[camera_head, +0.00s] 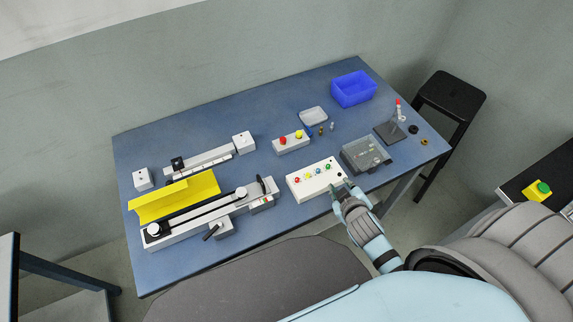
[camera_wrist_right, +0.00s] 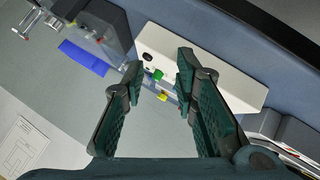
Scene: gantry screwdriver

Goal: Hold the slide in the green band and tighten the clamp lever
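A long grey rail unit (camera_head: 195,219) lies at the front left of the blue table, with a yellow angled guard (camera_head: 175,197) along its back. A dark lever (camera_head: 211,231) sticks out from a small block at its front. Another dark upright part stands on the grey block (camera_head: 262,205) at its right end. I cannot make out a green band or which part is the slide. My right gripper (camera_head: 342,189) is at the front right corner of a white button box (camera_head: 304,186). In the wrist view its fingers (camera_wrist_right: 159,62) are apart and empty, with the box beyond them. My left gripper is out of view.
A second rail (camera_head: 198,162) lies behind the guard. A small box with red and yellow buttons (camera_head: 291,142), a grey device (camera_head: 365,155), a blue bin (camera_head: 354,89) and a dark stand (camera_head: 389,132) occupy the right half.

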